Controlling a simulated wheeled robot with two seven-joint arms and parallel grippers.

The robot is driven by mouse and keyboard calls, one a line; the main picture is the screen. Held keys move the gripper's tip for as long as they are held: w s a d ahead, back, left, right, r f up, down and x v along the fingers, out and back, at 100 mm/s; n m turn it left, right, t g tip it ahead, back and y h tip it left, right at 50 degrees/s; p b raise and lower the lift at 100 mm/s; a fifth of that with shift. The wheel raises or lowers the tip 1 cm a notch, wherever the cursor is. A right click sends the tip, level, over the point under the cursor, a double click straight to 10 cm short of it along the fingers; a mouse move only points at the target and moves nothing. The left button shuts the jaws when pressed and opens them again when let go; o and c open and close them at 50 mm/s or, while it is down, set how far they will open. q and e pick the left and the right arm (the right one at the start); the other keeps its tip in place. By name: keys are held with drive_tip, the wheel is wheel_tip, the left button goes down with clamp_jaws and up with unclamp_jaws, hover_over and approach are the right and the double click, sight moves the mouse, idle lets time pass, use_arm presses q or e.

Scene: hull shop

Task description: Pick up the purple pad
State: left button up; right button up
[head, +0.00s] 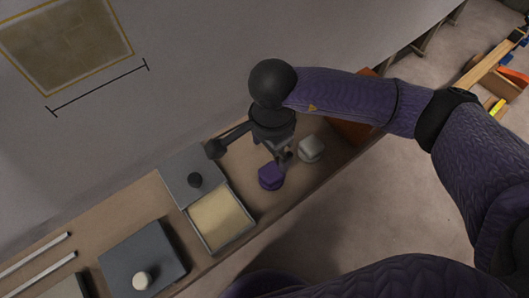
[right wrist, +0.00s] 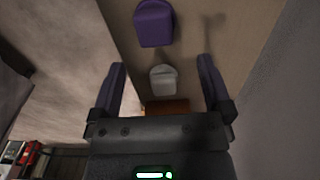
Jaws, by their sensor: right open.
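The purple pad (head: 270,177) lies on the brown bench, just below my right gripper in the head view. It also shows at the top of the right wrist view (right wrist: 154,24), beyond the fingertips and not between them. My right gripper (head: 285,157) is above the bench, its fingers partly hidden by its own wrist. In the right wrist view the right gripper (right wrist: 161,62) has its two fingers wide apart with nothing held. A white pad (head: 310,149) sits beside the purple one; it also shows in the wrist view (right wrist: 163,79). My left gripper is not seen.
A grey lid with a dark knob (head: 178,166) and an open tray with a tan inside (head: 246,228) lie left of the purple pad. A dark block with a white knob (head: 128,252) is further left. An orange-brown box (head: 346,130) is right, partly behind my arm.

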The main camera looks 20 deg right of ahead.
sight(272, 171)
drive_tip(key=f+b, duration=0.1)
drive_tip(key=f, duration=0.2)
drive_tip(key=f+b, duration=0.2)
drive_tip(key=f, duration=0.1)
drive_tip(key=f+b, duration=0.2)
drive_tip(key=f, duration=0.1)
drive_tip(key=shift+s+d+f, duration=0.15)
drive_tip(key=shift+s+f, duration=0.25)
drive_tip(key=shift+r, duration=0.2)
drive_tip(key=shift+c, duration=0.7)
drive_tip(key=c, duration=0.9)
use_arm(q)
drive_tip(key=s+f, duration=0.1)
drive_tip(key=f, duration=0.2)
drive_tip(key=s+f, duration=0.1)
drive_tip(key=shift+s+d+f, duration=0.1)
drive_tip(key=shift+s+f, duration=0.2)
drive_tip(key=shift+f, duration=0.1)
use_arm(e)
wheel_tip(272, 171, up, 10)
drive_tip(key=p, duration=0.5)
drive_tip(key=shift+r, duration=0.1)
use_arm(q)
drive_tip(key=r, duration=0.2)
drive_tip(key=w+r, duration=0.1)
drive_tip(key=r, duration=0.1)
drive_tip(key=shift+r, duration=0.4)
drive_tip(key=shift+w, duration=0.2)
